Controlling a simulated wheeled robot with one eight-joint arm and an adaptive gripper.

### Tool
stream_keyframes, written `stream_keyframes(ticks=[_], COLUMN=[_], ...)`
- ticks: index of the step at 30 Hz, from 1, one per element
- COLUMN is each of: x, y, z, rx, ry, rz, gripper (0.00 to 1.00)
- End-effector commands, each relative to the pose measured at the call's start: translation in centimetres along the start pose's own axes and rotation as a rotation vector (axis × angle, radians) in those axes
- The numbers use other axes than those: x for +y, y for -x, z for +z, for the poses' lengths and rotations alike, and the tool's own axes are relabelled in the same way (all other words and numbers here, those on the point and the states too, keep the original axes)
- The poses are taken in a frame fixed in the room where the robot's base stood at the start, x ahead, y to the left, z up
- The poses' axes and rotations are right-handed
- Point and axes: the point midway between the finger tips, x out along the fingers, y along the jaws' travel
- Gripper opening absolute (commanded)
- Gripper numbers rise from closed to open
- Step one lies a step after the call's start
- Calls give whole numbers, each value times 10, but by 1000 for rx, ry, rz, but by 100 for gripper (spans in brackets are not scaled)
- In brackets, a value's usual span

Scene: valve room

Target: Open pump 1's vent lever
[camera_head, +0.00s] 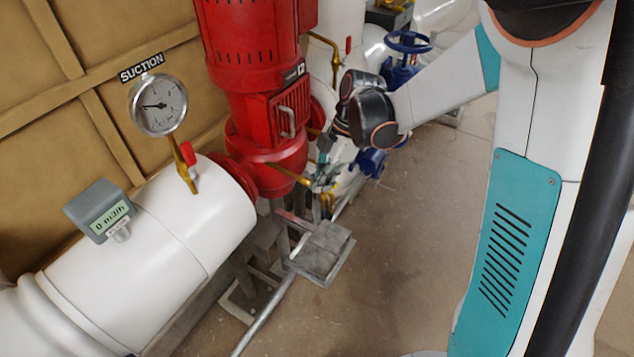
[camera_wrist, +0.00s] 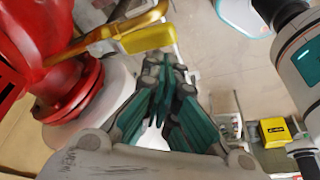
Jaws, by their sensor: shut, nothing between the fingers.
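The red pump (camera_head: 265,110) stands in the middle of the head view, with a brass pipe (camera_head: 288,173) leaving its lower body. In the wrist view, the pump's red casing (camera_wrist: 75,88) is at the left. The yellow-handled vent lever (camera_wrist: 148,37) lies along the brass pipe (camera_wrist: 100,36) at the top. My gripper (camera_head: 322,178) is beside the pump's lower body, near the brass pipe. In the wrist view, my gripper (camera_wrist: 170,75) is shut and empty, with its fingertips just below the lever's handle. I cannot tell whether they touch it.
A white suction pipe (camera_head: 150,245) with a gauge (camera_head: 158,104), a red-handled valve (camera_head: 188,158) and a grey flow meter (camera_head: 100,210) fills the left. Blue handwheels (camera_head: 408,42) stand behind my arm. A grey drain box (camera_head: 322,250) sits below my gripper. Floor right of it is clear.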

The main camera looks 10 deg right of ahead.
Motion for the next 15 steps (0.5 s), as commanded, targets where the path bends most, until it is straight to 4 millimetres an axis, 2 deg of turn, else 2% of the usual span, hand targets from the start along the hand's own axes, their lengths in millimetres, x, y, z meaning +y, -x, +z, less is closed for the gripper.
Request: stream_keyframes(ticks=[15], x=[2], y=[3], z=[8], rx=[-2], ry=[-2], rz=[1], gripper=[0])
